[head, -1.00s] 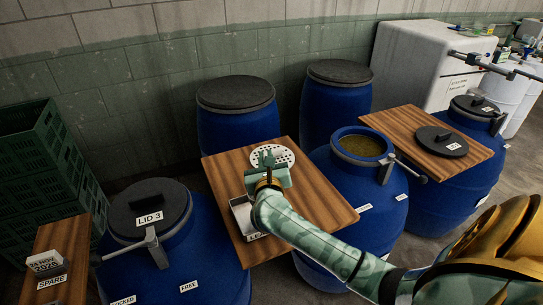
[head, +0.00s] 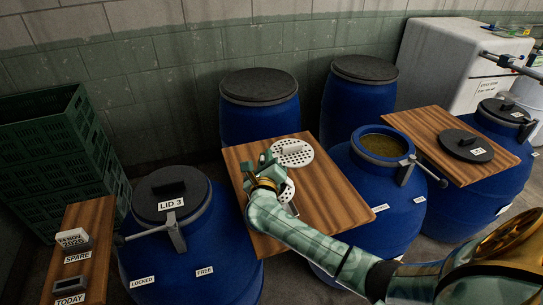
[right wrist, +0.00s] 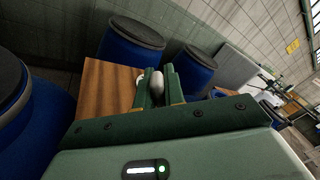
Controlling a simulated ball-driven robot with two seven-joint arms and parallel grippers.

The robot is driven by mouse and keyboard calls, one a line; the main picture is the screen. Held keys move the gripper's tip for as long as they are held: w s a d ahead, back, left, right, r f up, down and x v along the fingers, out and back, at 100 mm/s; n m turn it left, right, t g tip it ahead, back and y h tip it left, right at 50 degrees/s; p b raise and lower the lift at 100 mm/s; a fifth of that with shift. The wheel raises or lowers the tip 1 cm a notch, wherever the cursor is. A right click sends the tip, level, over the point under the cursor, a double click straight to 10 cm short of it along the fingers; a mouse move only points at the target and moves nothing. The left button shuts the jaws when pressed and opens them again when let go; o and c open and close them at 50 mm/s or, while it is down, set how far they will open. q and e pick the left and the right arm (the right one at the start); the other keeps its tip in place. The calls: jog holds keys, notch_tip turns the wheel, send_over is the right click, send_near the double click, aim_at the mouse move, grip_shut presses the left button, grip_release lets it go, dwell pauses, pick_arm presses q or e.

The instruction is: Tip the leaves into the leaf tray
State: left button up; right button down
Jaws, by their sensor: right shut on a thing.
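My right gripper (head: 267,166) is above the left part of the wooden board (head: 335,197) between the drums. In the right wrist view its fingers are shut on a pale, rounded piece (right wrist: 157,80). A white piece with small dark holes (head: 288,189) shows just right of the gripper in the head view, tilted; it looks like part of the held tool. A white perforated disc (head: 292,152) is at the board's back edge. The leaf tray is hidden behind my gripper and forearm. I cannot make out any leaves. My left gripper is not in view.
An open blue drum (head: 383,145) with murky liquid stands right of the board. A closed drum with LID 3 (head: 171,195) stands to the left. A second board (head: 430,130) carries a dark lid (head: 467,145). Green crates (head: 55,150) stand far left.

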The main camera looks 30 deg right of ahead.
jog(key=w+a+f+n+b, duration=0.1)
jog(key=w+a+f+n, duration=0.3)
jog(key=a+f+n, duration=0.1)
jog(key=shift+a+f+n+b, duration=0.3)
jog(key=shift+a+f+n, duration=0.15)
jog(key=shift+n, duration=0.95)
jog(key=shift+s+r, duration=0.1)
